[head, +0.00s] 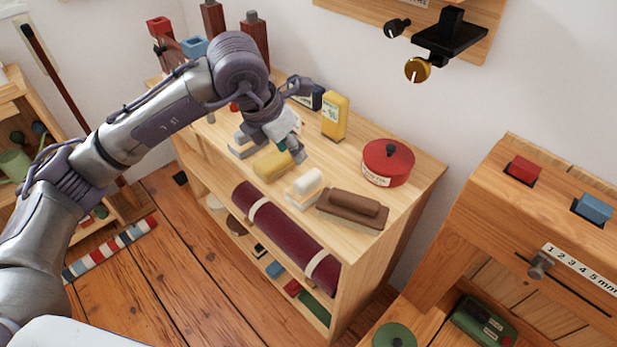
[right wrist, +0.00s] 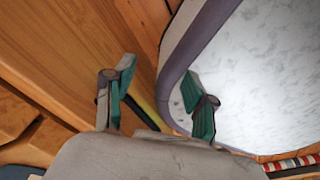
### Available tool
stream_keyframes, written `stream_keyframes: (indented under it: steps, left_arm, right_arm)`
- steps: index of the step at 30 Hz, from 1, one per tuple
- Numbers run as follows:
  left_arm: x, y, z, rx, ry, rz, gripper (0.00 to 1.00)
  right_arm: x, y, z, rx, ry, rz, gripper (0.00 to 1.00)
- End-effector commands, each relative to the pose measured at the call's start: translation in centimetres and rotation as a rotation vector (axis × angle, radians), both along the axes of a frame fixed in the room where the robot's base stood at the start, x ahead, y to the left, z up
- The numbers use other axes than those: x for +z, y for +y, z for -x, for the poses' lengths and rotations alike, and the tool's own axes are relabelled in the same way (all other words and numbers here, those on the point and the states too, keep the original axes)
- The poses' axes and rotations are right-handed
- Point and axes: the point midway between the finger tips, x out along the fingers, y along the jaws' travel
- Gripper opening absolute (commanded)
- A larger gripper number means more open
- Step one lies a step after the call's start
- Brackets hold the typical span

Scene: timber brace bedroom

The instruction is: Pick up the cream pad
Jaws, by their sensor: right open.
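The cream pad (head: 306,183) lies on the top of the wooden shelf unit, near its front edge. It sits between a yellow pad (head: 270,166) on its left and a brown pad (head: 352,209) on its right. My left gripper (head: 302,122) is above the shelf top, behind and left of the cream pad and apart from it. Its fingers look spread, with nothing seen between them. My right gripper (right wrist: 158,88) is open and empty in the right wrist view, with green finger pads. The cream pad does not show there.
A red lidded pot (head: 388,162) stands right of the pads and a yellow box (head: 334,115) behind them. A grey pad (head: 243,148) lies to the left, partly hidden. A maroon roll (head: 285,235) lies along the shelf front. A wooden cabinet (head: 540,220) stands at right.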

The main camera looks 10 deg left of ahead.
Motion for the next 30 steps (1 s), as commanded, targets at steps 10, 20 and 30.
stream_keyframes:
  steps: [10,20,30]
  left_arm:
    - [-6.0,-1.5,-2.0,-0.002,0.006,0.004,0.38]
    - [-8.8,-2.0,-2.9,-0.003,0.009,0.004,0.38]
    - [-12.0,-2.6,-4.0,-0.003,0.005,0.004,0.38]
  right_arm:
    - [0.3,-1.4,1.8,0.003,0.028,0.019,0.56]
    - [1.0,-0.8,0.5,0.001,0.007,0.010,0.56]
    - [1.3,0.0,0.5,-0.002,0.008,0.000,0.56]
